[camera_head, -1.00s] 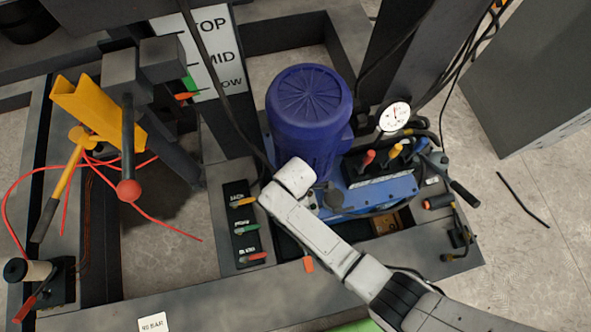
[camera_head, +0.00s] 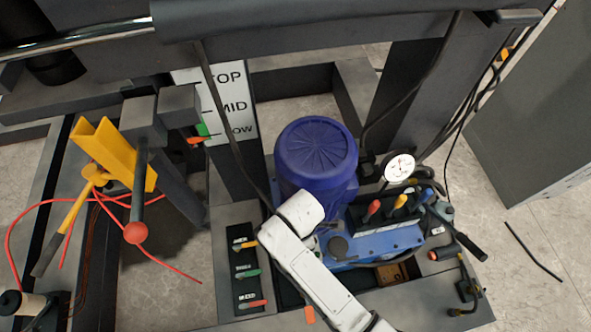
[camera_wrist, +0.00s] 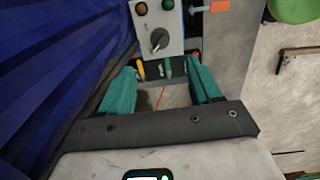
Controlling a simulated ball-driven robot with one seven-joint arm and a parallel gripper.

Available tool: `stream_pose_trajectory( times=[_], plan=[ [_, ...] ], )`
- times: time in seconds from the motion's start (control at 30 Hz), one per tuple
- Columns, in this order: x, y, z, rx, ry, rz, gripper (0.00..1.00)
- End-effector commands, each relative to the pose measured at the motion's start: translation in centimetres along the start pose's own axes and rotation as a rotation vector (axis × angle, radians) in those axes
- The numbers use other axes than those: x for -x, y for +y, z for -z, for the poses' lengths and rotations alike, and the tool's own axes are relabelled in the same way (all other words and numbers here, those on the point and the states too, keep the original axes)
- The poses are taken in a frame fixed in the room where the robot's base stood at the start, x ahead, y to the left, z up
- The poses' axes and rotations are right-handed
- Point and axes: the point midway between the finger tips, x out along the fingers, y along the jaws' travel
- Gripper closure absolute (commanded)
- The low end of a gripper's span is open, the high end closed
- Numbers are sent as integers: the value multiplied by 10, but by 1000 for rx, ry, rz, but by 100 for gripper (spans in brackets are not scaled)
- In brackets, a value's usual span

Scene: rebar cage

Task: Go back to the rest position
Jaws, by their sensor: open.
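My white arm (camera_head: 322,279) reaches up from the lower right in the head view, in front of the blue motor (camera_head: 317,158); my gripper's fingers are hidden there. In the wrist view my gripper (camera_wrist: 165,82) is open, its two teal fingers apart and nothing between them. The ribbed blue motor side (camera_wrist: 50,50) fills the left of the wrist view, close beside the left finger.
A lever panel (camera_head: 243,268) stands left of the arm. A pressure gauge (camera_head: 399,167) and coloured valve levers (camera_head: 399,202) are to the right. A yellow V-bracket (camera_head: 113,153) and a red-knobbed lever (camera_head: 136,232) stand left.

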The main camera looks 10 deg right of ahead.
Motion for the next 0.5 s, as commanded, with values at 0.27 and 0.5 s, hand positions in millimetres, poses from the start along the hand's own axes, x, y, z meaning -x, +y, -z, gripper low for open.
stream_pose_trajectory(
  times=[0.27, 0.5],
  plan=[
    [1, -2, -2, -19, 2, 0, 37],
    [20, -30, -50, -395, 37, -5, 37]
  ],
)
